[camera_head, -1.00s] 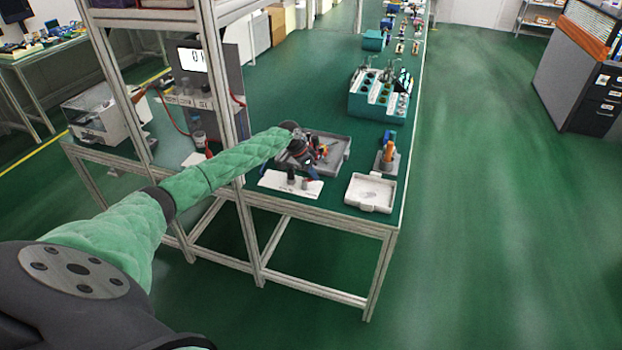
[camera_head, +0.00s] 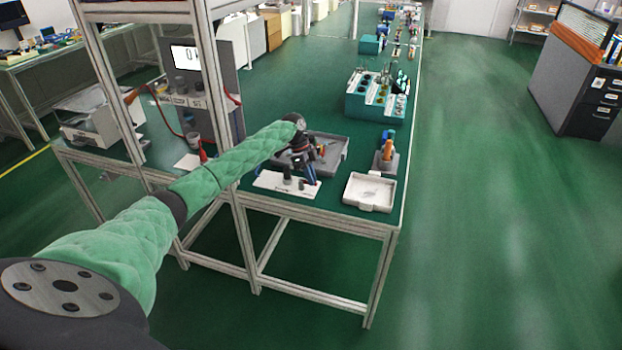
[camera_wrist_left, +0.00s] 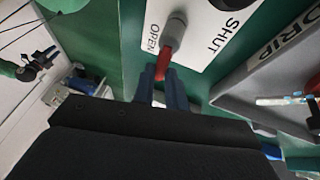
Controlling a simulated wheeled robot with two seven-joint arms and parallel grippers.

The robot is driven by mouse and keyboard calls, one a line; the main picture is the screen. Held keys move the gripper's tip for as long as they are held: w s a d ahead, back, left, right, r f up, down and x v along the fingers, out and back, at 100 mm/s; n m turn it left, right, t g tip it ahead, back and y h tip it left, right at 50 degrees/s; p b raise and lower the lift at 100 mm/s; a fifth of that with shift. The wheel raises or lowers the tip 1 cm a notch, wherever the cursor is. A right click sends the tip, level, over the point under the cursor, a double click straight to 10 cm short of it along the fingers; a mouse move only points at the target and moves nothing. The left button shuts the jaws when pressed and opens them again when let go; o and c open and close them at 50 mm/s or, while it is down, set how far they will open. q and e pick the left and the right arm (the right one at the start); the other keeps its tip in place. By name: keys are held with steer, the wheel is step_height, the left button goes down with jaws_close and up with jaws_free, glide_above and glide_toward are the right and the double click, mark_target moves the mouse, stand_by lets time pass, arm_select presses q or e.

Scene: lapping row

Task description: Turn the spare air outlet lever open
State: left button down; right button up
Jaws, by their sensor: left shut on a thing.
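The white outlet plate (camera_head: 268,181) lies near the table's front edge, and its OPEN and SHUT labels show in the left wrist view (camera_wrist_left: 205,42). A red lever (camera_wrist_left: 166,58) on a grey pivot sticks out close beside the word OPEN. My left gripper (camera_head: 311,176) is at the plate's right side; in the left wrist view its blue fingers (camera_wrist_left: 161,84) are shut on the lever's outer end. The lever is too small to make out in the head view. My right gripper is out of view.
A grey tray (camera_head: 340,163), marked DRIP in the left wrist view (camera_wrist_left: 262,62), lies just behind the plate.

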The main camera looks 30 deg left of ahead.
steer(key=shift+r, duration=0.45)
arm_select(q)
steer(key=c, duration=1.4)
jaws_free()
steer(key=shift+c, duration=0.2)
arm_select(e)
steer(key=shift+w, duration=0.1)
